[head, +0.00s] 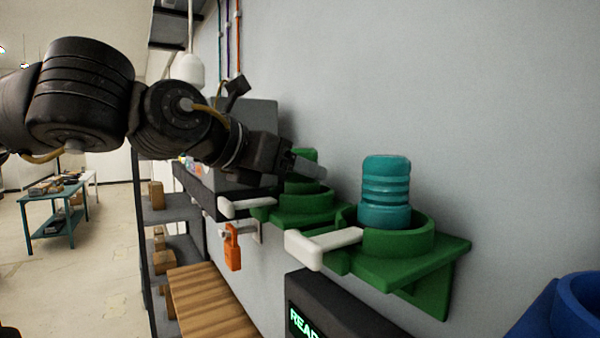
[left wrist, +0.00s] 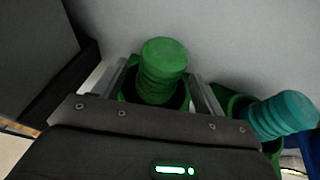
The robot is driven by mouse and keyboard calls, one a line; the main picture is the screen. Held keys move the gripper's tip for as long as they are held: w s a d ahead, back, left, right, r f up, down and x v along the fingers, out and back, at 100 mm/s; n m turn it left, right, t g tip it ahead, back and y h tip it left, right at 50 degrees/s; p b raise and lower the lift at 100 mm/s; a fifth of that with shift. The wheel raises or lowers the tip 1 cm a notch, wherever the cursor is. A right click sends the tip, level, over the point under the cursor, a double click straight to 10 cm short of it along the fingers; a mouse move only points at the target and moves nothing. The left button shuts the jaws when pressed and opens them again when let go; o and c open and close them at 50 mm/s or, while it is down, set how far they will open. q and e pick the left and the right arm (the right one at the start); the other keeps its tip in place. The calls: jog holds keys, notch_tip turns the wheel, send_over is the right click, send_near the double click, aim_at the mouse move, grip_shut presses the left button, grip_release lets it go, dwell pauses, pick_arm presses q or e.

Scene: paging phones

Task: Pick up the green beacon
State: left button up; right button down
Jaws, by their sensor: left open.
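The green beacon (left wrist: 162,70) is a ribbed green cylinder standing in a green wall holder. In the left wrist view it lies between the two fingers of my left gripper (left wrist: 163,68). The fingers are apart, with a gap visible on the right side; I cannot tell whether the left finger touches it. In the head view the gripper (head: 308,168) reaches in from the left and hides much of the beacon (head: 302,186). My right gripper is not in view.
A teal beacon (head: 386,190) stands in a neighbouring green holder (head: 405,243) to the right, close to my gripper. Both holders have white handles. A grey wall (head: 490,110) is behind. A blue holder (head: 575,312) is at lower right, and a dark display box (head: 330,305) hangs below.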

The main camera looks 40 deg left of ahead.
pick_arm(q)
jog(key=x, duration=0.3)
jog(key=shift+s+r, duration=0.1)
jog(key=shift+s, duration=0.2)
jog(key=shift+c, duration=0.9)
jog(key=c, duration=1.2)
